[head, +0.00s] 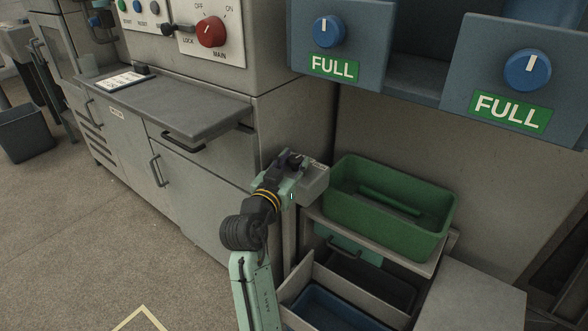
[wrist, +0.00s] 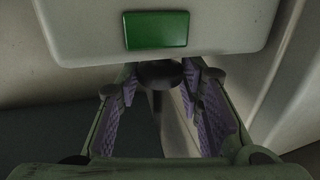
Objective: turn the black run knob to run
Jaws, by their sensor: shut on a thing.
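The black run knob (wrist: 160,73) shows in the wrist view below a pale grey box (wrist: 215,30) with a green rectangle on its face. The knob is round, with a dark stem or bar below it. My gripper (head: 291,164) is at this small grey box (head: 314,184) in the middle of the head view. Its purple-padded fingers stand on both sides of the knob in the wrist view, and it is shut on the knob. In the head view my gripper largely hides the knob, and the small label is unreadable, so I cannot tell its setting.
A green tray (head: 440,217) stands just right of the box, above a blue bin (head: 325,308). Two blue knobs (head: 328,31) marked FULL are higher right. A red MAIN switch (head: 211,32) is at upper left.

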